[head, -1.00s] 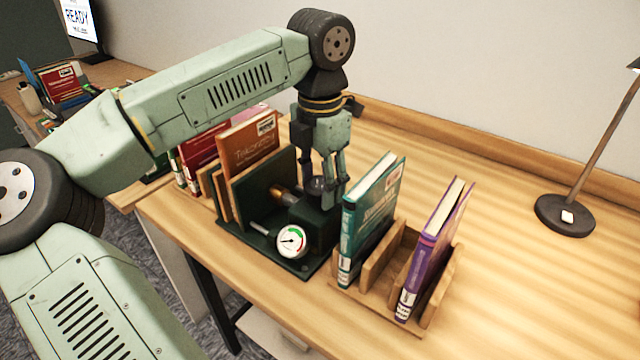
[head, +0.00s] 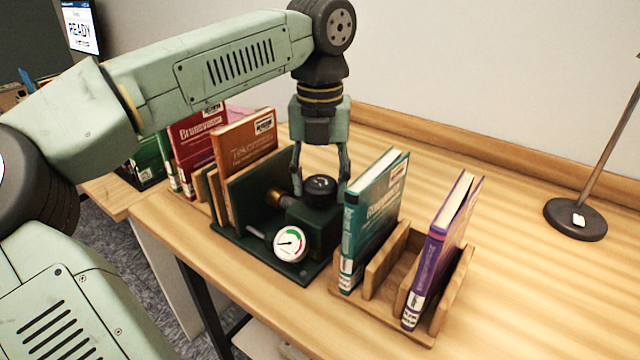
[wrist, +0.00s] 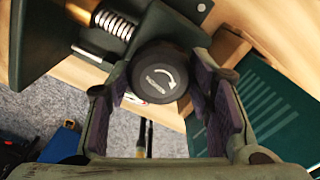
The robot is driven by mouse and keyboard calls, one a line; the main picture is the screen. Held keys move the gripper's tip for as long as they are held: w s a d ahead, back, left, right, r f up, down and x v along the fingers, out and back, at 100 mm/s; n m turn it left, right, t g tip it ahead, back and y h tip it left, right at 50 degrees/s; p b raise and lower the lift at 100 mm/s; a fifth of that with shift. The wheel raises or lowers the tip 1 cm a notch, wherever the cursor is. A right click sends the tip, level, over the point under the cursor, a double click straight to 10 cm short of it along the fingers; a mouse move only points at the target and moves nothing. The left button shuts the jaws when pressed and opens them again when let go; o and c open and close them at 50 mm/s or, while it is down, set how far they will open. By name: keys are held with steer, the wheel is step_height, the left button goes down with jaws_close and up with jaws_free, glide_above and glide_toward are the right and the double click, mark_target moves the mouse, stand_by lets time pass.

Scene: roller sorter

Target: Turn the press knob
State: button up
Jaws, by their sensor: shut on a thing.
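The black press knob (head: 321,187) sits on top of the dark green press (head: 316,232). It also shows in the wrist view (wrist: 160,72), with a white curved arrow on its face. My gripper (head: 320,178) points down over the press with one finger on each side of the knob. It is shut on the knob; in the wrist view the fingers (wrist: 165,95) flank it. The press has a round gauge (head: 290,244) with a white face at its front, and a spring and brass part (wrist: 115,25) on its side.
A teal book (head: 372,215) stands close to the right of the press, in a wooden rack (head: 385,262) with a purple book (head: 440,245). An orange book (head: 243,155) and red ones stand to the left. The table's right side is clear up to a lamp (head: 576,219).

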mark_target(319, 182)
steer(key=shift+n, duration=0.4)
steer(key=o, duration=1.1)
steer(key=shift+r, duration=0.1)
step_height(319, 182, up, 7)
steer(key=shift+r, duration=0.15)
